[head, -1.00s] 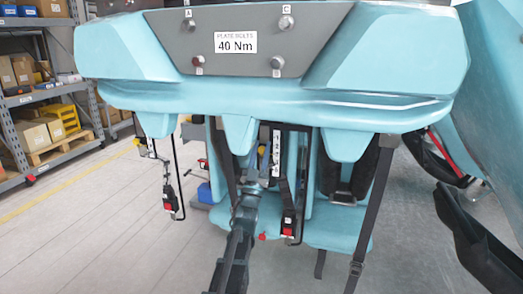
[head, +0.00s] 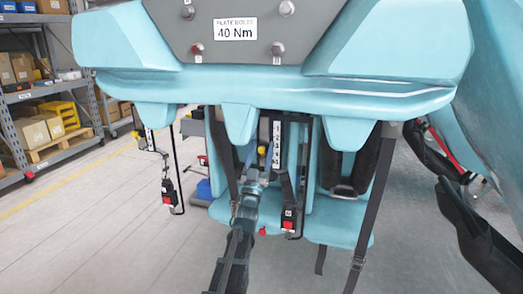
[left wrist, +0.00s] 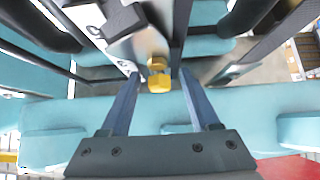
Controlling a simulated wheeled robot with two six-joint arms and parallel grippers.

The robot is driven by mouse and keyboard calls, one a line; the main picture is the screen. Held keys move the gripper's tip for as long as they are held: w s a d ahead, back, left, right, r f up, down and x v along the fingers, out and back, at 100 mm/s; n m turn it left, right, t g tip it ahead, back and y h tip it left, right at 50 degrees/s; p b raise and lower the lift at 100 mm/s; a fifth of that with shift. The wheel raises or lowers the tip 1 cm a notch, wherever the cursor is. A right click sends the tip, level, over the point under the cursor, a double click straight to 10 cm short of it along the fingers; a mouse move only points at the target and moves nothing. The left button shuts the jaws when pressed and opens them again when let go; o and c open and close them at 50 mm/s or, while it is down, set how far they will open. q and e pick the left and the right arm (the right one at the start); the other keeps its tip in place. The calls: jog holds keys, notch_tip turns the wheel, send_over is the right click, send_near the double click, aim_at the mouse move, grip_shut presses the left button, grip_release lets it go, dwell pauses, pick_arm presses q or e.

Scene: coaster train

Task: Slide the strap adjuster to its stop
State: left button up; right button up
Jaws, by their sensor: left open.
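My left gripper (head: 259,170) reaches up from the bottom of the head view to the hanging straps under the teal panel. In the left wrist view its two blue fingers (left wrist: 160,97) are apart and open. A yellow block (left wrist: 158,78) on a grey metal bracket (left wrist: 138,48) shows between and just beyond the fingers; I cannot tell if they touch it. A white strip with numbers (head: 276,145) hangs just right of the gripper in the head view. I cannot tell for sure which part is the strap adjuster. My right gripper is not in view.
The teal panel (head: 270,90) overhangs the gripper. Black straps (head: 370,210) and red-ended buckles (head: 289,220) hang close by on the right. Another buckle (head: 168,195) hangs to the left. Teal seats (head: 335,228) stand behind. Shelves (head: 45,100) are far left, beyond open floor.

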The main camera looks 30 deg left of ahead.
pick_arm(q)
jog(key=b+v, duration=0.9)
jog(key=v, duration=0.4)
jog(key=shift+s+f+b, duration=0.25)
jog(key=shift+s+b, duration=0.05)
jog(key=shift+b, duration=0.1)
